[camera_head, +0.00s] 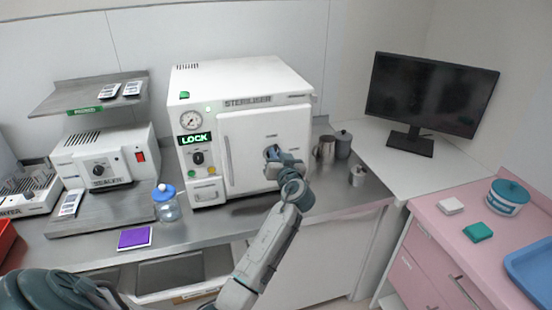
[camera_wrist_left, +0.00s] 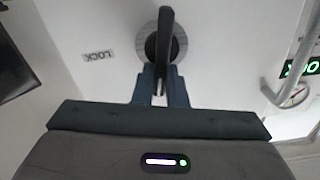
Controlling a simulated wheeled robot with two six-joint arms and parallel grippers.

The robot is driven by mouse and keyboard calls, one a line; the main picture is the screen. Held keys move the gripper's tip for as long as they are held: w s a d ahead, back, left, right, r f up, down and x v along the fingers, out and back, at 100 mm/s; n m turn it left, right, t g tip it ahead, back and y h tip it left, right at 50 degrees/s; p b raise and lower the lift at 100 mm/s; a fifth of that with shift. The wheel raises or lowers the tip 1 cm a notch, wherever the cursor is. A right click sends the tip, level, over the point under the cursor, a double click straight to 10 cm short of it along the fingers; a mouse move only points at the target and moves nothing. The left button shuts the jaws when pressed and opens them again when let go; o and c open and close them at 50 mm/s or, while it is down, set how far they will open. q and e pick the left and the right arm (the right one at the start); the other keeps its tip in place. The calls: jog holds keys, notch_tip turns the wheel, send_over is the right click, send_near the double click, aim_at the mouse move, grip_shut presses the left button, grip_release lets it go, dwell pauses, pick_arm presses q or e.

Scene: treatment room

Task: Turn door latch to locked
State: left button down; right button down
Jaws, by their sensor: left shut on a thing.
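The white steriliser (camera_head: 245,90) stands on the steel counter with its door (camera_head: 245,150) shut against the body. In the left wrist view a dark door latch (camera_wrist_left: 166,30) sits on a round grey plate on the white door. The latch lies along the picture's vertical, and a LOCK label (camera_wrist_left: 97,56) is left of it. My left gripper (camera_wrist_left: 162,85) is shut on the latch's near end. In the head view my left gripper (camera_head: 273,153) is at the door's right part and hides most of the latch. A lit green LOCK sign (camera_head: 195,139) shows on the steriliser's panel.
A blue-capped jar (camera_head: 167,204) and a purple pad (camera_head: 134,238) are on the counter at left, near a sealer (camera_head: 104,160). Metal cups (camera_head: 324,148) stand right of the steriliser. A monitor (camera_head: 431,95) and a pink cabinet (camera_head: 480,215) are further right.

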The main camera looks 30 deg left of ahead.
pick_arm(q)
jog(key=shift+w+d+f+m, duration=0.2)
jog(key=shift+f+m, duration=0.15)
jog(key=shift+m, duration=2.2)
jog(key=shift+w+d+f+m, duration=0.2)
jog(key=shift+f+m, duration=0.2)
jog(key=shift+m, duration=2.1)
jog(key=shift+w+d+f+m, duration=0.2)
jog(key=shift+f+m, duration=0.15)
jog(key=shift+m, duration=2.2)
jog(key=c, duration=1.5)
grip_release()
jog(key=shift+o, duration=0.2)
jog(key=b+v, duration=0.3)
jog(key=v, duration=0.7)
jog(key=shift+s+d+b, duration=0.25)
jog(key=shift+s+b, duration=0.05)
jog(key=shift+b, duration=0.1)
